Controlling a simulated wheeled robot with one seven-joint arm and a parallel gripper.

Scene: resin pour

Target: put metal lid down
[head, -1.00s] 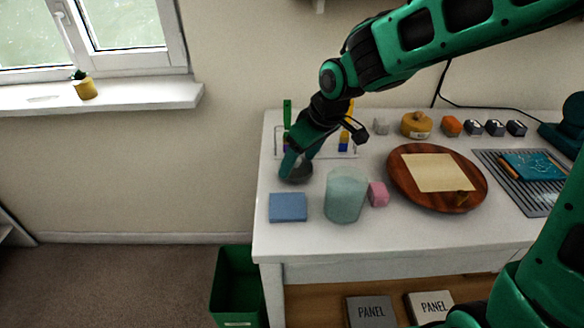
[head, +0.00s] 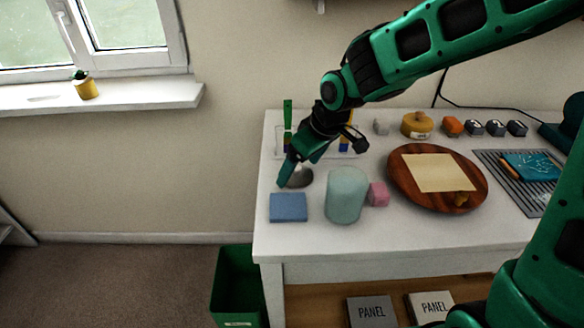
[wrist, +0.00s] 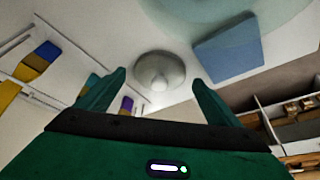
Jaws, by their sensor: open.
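The metal lid (head: 300,178) is a round grey disc lying on the white table near its left end, behind the blue block. It also shows in the wrist view (wrist: 159,72), with a pale round knob at its middle. My gripper (head: 284,184) is over the lid's left side in the head view and partly hides it. In the wrist view my gripper (wrist: 158,82) has its two green fingers spread wide, with the lid beyond and between the tips. Nothing is held between the fingers.
A blue block (head: 288,207), a translucent teal cup (head: 346,196) and a pink cube (head: 378,194) stand in front of the lid. A clear rack (head: 333,155) with coloured pieces is behind. A round wooden board (head: 402,185) lies to the right. A green bin (head: 232,290) is below.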

